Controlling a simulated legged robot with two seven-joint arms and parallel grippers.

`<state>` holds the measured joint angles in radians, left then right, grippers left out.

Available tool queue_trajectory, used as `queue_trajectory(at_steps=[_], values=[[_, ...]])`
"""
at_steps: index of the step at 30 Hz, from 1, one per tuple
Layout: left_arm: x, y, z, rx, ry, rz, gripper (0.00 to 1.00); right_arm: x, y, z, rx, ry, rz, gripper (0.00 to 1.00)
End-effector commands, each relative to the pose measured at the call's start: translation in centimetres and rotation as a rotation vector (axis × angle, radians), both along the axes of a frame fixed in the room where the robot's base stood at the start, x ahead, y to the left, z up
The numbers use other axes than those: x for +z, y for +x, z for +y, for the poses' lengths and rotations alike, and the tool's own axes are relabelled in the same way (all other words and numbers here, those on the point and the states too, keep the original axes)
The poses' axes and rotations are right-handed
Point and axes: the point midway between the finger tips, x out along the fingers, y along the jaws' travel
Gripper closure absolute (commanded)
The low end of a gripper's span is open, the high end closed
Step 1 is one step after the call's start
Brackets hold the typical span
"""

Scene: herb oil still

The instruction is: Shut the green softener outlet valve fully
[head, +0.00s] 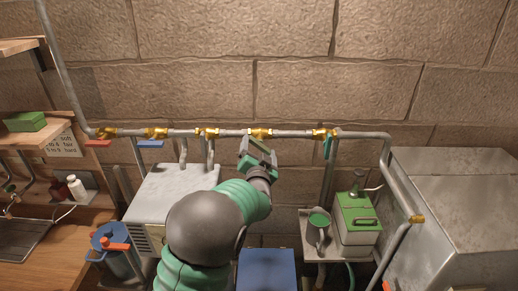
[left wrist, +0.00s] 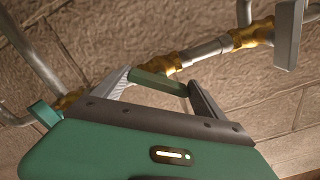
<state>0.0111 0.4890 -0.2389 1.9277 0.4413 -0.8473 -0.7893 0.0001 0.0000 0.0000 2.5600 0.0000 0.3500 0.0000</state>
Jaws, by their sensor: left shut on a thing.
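My left gripper (head: 257,155) is at the wall pipe, just below a brass fitting (head: 260,133) in the middle of the run. Its jaws are shut on a green valve handle (left wrist: 158,84), which lies between the two fingertips in the left wrist view. The handle sits at the brass valve body (left wrist: 165,65) and looks angled to the pipe, not in line with it. The head view mostly hides the handle behind the gripper. My right gripper is in neither view.
A teal handle (head: 328,148) hangs to the right along the pipe. Blue (head: 150,144) and red (head: 97,143) handles are to the left. A grey handle (left wrist: 288,35) is close by. A metal box (head: 172,187) stands below, and a green-and-white canister (head: 357,222) sits at right.

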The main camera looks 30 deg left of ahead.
Motion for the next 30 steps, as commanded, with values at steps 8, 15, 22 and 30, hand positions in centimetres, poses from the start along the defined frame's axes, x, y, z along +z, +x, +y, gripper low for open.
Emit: queue_trajectory(at_steps=[8, 15, 22, 30], values=[[0.3, 0.1, -0.2, -0.003, 0.226, 0.137, 0.59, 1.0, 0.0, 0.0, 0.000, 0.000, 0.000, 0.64], [0.2, 0.1, -0.2, -0.005, 0.420, 0.256, 0.59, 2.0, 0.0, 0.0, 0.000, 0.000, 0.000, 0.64], [0.1, 0.1, -0.3, -0.007, 0.598, 0.366, 0.59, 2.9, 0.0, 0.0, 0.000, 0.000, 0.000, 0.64], [0.0, 0.1, -0.3, -0.007, 0.758, 0.466, 0.59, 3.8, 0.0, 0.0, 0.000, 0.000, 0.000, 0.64]])
